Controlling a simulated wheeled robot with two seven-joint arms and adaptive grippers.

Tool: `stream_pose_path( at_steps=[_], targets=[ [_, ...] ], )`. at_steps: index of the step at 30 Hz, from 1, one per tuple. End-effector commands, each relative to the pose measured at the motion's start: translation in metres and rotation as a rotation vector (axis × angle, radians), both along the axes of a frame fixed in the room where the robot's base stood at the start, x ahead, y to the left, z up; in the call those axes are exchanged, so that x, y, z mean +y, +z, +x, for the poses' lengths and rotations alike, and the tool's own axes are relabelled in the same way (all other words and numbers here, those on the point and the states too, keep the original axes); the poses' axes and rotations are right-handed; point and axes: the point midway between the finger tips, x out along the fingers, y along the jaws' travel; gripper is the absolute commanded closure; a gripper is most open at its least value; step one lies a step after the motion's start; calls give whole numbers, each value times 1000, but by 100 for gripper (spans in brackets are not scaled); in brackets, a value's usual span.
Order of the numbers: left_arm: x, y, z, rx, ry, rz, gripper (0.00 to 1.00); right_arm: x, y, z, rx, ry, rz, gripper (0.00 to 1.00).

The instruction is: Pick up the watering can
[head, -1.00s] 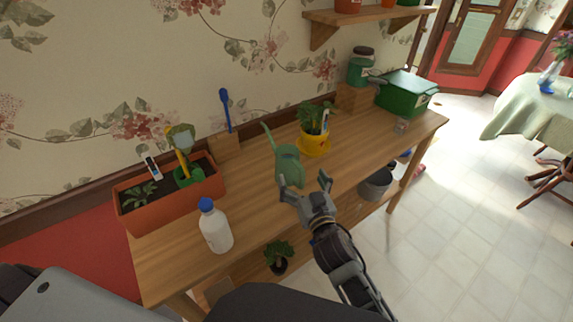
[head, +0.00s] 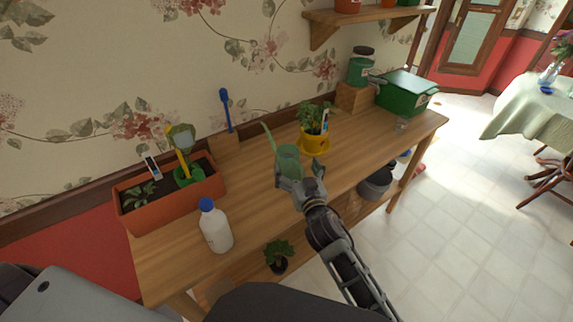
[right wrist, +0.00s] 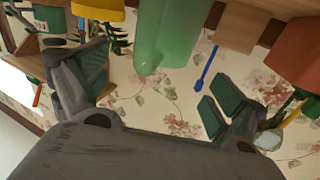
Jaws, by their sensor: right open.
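The green watering can (head: 288,158) stands on the wooden bench, with its thin spout rising to the upper left. My right gripper (head: 300,175) is at the can's near side, its open fingers hiding the can's lower part in the head view. In the right wrist view, which is upside down, the green can body (right wrist: 165,35) shows between and beyond the two spread fingers (right wrist: 152,78). I cannot tell whether a finger touches it. My left gripper is not in view.
A yellow pot with a plant (head: 314,143) stands close to the can's right. A white bottle with a blue cap (head: 215,230) and an orange planter (head: 150,212) are to the left. A green box (head: 405,93) sits at the bench's far right end. The bench top (head: 255,205) between bottle and can is clear.

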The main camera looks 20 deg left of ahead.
Motion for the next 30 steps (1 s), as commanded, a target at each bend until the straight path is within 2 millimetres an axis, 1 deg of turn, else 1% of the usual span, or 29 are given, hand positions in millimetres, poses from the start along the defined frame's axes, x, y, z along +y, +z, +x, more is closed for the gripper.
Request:
stream_pose_path(
  at_steps=[4, 8, 16, 22, 30],
  targets=[
    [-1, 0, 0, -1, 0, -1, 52, 2, 0, 2, -1, 0, -1, 4],
    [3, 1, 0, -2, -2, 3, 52, 6, -1, 8, -1, 0, 0, 4],
    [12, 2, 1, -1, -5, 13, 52, 19, -6, 26, -1, 1, 0, 4],
    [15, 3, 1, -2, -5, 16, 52, 27, -6, 39, -1, 1, -2, 4],
    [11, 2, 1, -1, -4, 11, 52, 30, -7, 42, 1, 1, -1, 4]
  ],
)
